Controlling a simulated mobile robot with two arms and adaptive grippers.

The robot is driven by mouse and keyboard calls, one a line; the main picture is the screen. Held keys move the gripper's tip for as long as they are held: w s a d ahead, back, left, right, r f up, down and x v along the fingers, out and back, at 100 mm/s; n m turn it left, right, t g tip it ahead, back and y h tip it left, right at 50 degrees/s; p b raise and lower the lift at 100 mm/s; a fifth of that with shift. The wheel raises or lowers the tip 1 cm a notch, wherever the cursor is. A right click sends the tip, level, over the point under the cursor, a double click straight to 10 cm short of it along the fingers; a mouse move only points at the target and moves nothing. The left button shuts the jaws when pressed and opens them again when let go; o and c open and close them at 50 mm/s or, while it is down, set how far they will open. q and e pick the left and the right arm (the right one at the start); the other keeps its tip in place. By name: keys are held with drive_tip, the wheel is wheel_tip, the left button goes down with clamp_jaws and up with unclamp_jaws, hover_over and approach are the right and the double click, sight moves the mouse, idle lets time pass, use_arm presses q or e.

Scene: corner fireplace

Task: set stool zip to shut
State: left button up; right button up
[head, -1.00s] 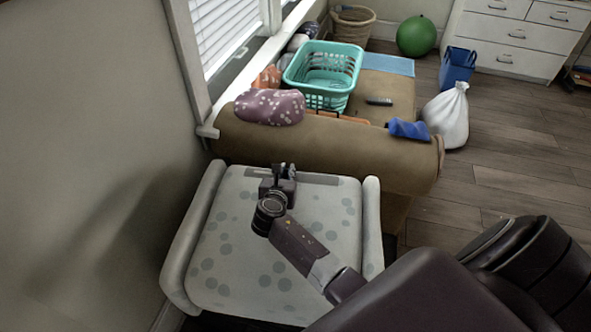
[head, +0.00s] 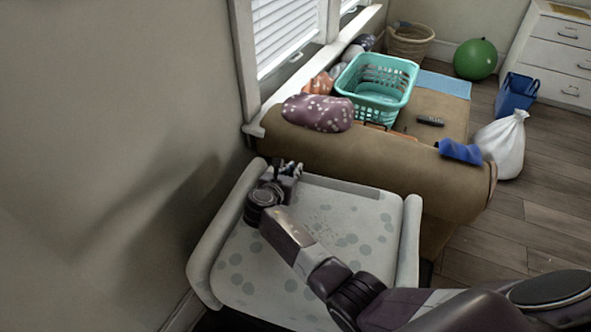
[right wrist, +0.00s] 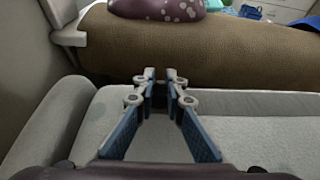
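The stool (head: 265,270) has a pale cushion top with grey dots and raised rolls at its left and right sides. A flat grey strip (head: 345,186) runs along its back edge; I cannot make out a zip pull. My right gripper (head: 291,168) is over the back left of the stool, by the strip's left end. My left gripper is not in view.
A brown sofa arm (head: 380,155) stands right behind the stool, with a purple dotted cushion (head: 318,113) on it. The wall and window close off the left. Open floor lies right.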

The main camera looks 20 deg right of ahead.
drive_tip(key=o, duration=0.5)
drive_tip(key=shift+w+a, duration=0.1)
drive_tip(key=shift+a, duration=0.05)
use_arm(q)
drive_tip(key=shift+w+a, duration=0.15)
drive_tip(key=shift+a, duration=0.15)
use_arm(e)
drive_tip(key=v, duration=1.2)
drive_tip(key=shift+r, duration=0.1)
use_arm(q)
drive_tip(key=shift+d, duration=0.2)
